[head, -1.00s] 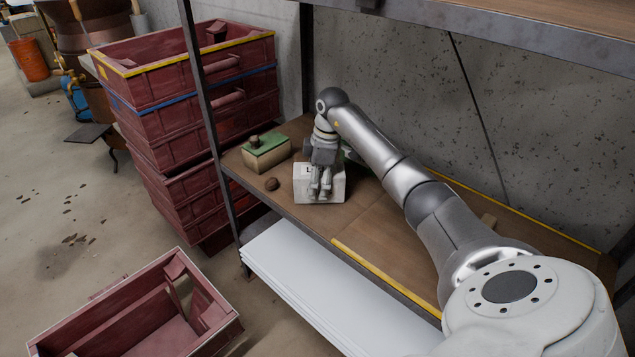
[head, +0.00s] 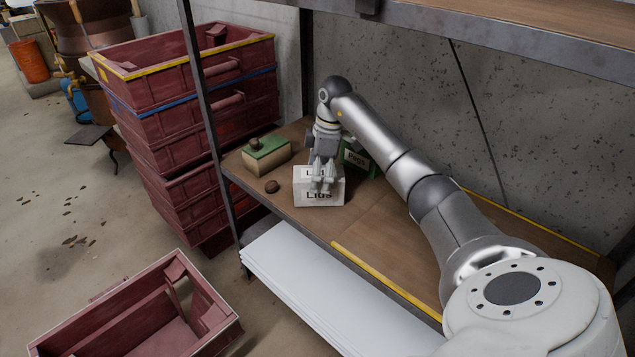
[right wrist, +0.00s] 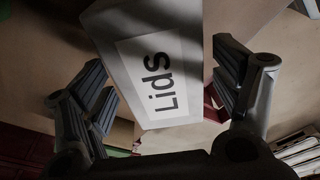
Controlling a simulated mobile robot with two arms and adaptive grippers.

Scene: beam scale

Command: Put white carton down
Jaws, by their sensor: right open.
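The white carton (head: 319,198), labelled "Lids", stands on the brown wooden shelf (head: 385,228) near its front edge. My right gripper (head: 322,186) is just above and in front of the carton's top in the head view. In the right wrist view the carton (right wrist: 160,65) lies between the two spread fingers of my right gripper (right wrist: 165,110), with a gap visible on each side. The gripper is open and holds nothing. My left gripper is in neither view.
A green-topped box (head: 266,155) and a small brown lump (head: 272,186) lie left of the carton. A green "Pegs" box (head: 356,158) stands behind it. A shelf post (head: 212,120) rises at the left. The shelf's right part is clear.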

